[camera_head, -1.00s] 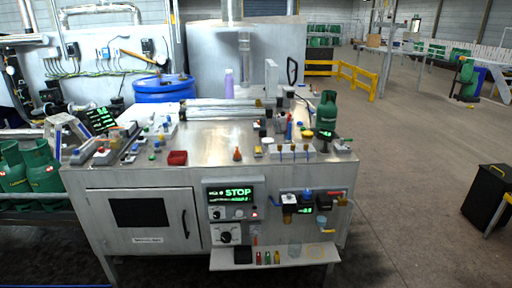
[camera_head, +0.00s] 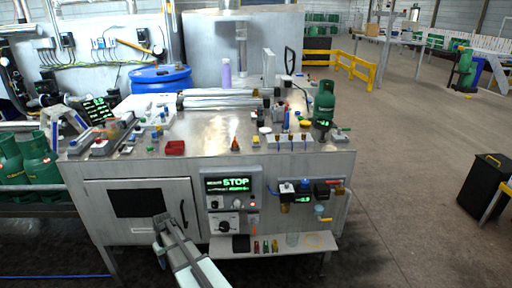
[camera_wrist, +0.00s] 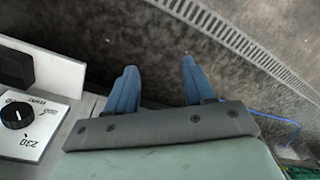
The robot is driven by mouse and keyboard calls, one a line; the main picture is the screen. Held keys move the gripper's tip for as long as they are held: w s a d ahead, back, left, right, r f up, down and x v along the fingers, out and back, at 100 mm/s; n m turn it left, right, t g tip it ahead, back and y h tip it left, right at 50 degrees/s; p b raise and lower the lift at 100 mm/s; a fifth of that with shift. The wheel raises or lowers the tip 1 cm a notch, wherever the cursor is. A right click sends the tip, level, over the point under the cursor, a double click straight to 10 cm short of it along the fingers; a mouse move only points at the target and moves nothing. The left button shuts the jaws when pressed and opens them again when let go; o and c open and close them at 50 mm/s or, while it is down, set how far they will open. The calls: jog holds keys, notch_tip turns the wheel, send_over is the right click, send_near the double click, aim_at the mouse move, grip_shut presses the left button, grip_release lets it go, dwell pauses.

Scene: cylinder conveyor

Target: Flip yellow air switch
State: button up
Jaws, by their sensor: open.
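On the air fittings panel at the right of the bench front, a small yellow lever (camera_head: 325,219) sits at the lower right, under a small blue-and-white part. It looks like the yellow air switch, but it is too small to tell its position. My gripper (camera_head: 163,241) is in front of the cabinet door, left of and well apart from the panel. In the wrist view my gripper (camera_wrist: 159,72) has its two blue fingers spread with nothing between them. The yellow lever does not show in the wrist view.
A control box (camera_head: 229,205) with a green STOP display sits left of the air panel. A shelf (camera_head: 270,247) with small bottles and a beaker juts out below both. A black dial (camera_wrist: 17,115) shows at the left of the wrist view.

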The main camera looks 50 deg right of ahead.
jog(key=w+d+r+t, duration=0.1)
jog(key=w+d+r, duration=0.4)
jog(key=r, duration=0.4)
jog(key=w+d+r+t, duration=0.2)
jog(key=w+d+r, duration=0.35)
jog(key=r, duration=0.35)
jog(key=w+d+r+t+h, duration=0.15)
jog(key=d+r, duration=0.25)
jog(key=r, duration=0.5)
jog(key=w+d+r, duration=0.2)
jog(key=d+r, duration=0.2)
jog(key=r, duration=0.4)
notch_tip(320, 180, up, 13)
jog(key=m+g+h, duration=0.2)
jog(key=m+h, duration=0.1)
jog(key=m, duration=0.4)
send_over(256, 139)
jog(key=s+a, duration=0.4)
jog(key=shift+t+y, duration=0.25)
jog(key=x, duration=1.2)
jog(key=shift+w+d+f, duration=0.15)
jog(key=shift+w+f, duration=0.05)
jog(key=shift+f, duration=0.05)
jog(key=shift+c, duration=0.4)
